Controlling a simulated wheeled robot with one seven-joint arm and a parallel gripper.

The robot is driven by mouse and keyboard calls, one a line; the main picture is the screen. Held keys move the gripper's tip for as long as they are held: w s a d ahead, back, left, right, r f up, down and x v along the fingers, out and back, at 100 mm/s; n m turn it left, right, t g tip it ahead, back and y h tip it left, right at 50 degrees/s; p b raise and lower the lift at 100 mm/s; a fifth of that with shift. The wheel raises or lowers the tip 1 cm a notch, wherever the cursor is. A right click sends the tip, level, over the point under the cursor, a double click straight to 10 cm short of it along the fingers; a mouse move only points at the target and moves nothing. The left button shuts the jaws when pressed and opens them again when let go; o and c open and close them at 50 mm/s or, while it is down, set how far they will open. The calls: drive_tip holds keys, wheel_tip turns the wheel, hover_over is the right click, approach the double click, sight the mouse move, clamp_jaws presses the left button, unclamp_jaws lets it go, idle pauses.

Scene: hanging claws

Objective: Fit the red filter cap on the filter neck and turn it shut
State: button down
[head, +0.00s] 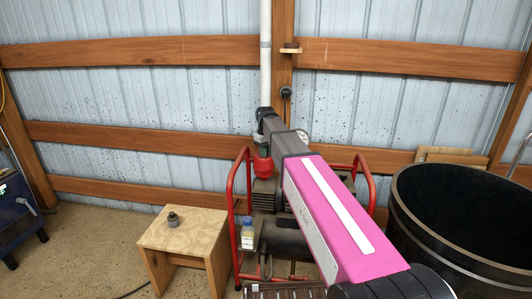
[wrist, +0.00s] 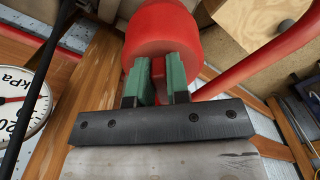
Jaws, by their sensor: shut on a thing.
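The red filter cap (head: 263,166) hangs below the far end of my arm, in front of the wall and over the red-framed machine. In the wrist view the cap (wrist: 162,30) is large and round, with a raised red tab. My gripper (head: 262,151) points down at it; in the wrist view its green fingers (wrist: 158,78) are shut on the tab. The filter neck cannot be made out; the cap and arm may hide it. I cannot tell whether the cap touches anything beneath it.
The red tubular frame (head: 232,205) surrounds the machine, close to my gripper. A pressure gauge (wrist: 22,105) is left of the fingers. A wooden stool (head: 183,236) bears a dark fitting (head: 173,219). A small bottle (head: 248,236) sits at the machine's front. A black barrel (head: 405,232) stands right.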

drive_tip(key=m, duration=0.3)
drive_tip(key=shift+s+a, duration=0.1)
drive_tip(key=shift+a, duration=0.1)
drive_tip(key=shift+a+m, duration=0.15)
drive_tip(key=shift+m, duration=1.05)
drive_tip(key=c, duration=0.7)
unclamp_jaws()
drive_tip(key=shift+r, duration=0.1)
drive_tip(key=shift+r, duration=2.95)
drive_tip(key=shift+s, duration=0.15)
